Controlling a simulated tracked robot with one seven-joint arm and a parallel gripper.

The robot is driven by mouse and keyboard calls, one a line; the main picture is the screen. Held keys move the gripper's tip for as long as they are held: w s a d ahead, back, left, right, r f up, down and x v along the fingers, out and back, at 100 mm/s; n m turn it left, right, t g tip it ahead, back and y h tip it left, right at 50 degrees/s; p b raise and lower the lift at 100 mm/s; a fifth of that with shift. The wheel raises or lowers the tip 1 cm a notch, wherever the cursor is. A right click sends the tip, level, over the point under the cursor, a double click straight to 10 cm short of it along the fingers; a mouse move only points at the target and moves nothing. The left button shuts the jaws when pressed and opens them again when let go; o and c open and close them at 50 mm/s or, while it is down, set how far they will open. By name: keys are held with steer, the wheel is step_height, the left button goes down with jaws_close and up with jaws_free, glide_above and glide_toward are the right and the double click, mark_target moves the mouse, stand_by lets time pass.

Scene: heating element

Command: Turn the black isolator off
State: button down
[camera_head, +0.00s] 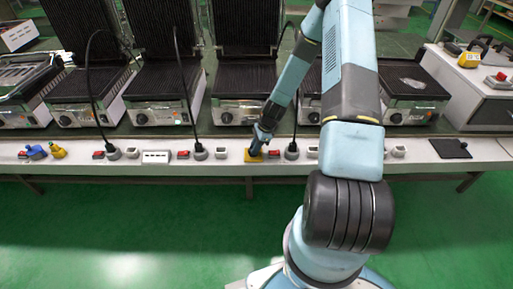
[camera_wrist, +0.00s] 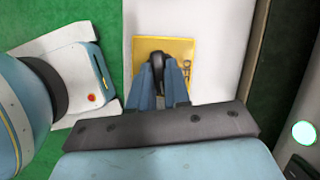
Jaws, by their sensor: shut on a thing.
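The isolator is a black knob (camera_wrist: 157,59) on a square yellow plate (camera_wrist: 183,50), set on the light-coloured front ledge. In the head view the yellow plate (camera_head: 252,156) shows in the middle of the ledge, with the knob hidden by my gripper. My gripper (camera_wrist: 161,73) reaches down to the plate, its two blue fingers shut on the black knob. It also shows in the head view (camera_head: 256,148). The fingers cover part of the knob, and I cannot tell its exact turn. Some small dark marking shows on the plate's right side.
Red switches (camera_head: 183,154), grey plugs (camera_head: 221,152) and black cables (camera_head: 187,100) line the ledge beside the plate. Several black contact grills (camera_head: 160,85) stand behind it. A black pad (camera_head: 450,148) lies at the ledge's right. The green floor in front is clear.

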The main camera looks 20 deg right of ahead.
steer(key=n, duration=0.2)
steer(key=n+g, duration=0.1)
steer(key=shift+w+a+n+g, duration=0.1)
steer(key=shift+a+n+g, duration=0.2)
steer(key=shift+n, duration=0.1)
steer(key=n, duration=0.2)
steer(key=n+g, duration=0.1)
steer(key=n, duration=0.1)
steer(key=shift+n+g+h, duration=0.3)
steer(key=shift+h, duration=0.1)
steer(key=n+g+h, duration=0.1)
steer(key=n, duration=0.3)
steer(key=shift+w+a, duration=0.1)
steer(key=shift+n+g+h, duration=0.3)
steer(key=shift+n+h, duration=0.3)
steer(key=shift+n, duration=0.9)
steer(key=c, duration=1.1)
jaws_free()
steer(key=shift+w, duration=0.1)
steer(key=shift+r, duration=0.1)
steer(key=v, duration=1.3)
steer(key=shift+w+r, duration=0.1)
steer(key=shift+r, duration=0.1)
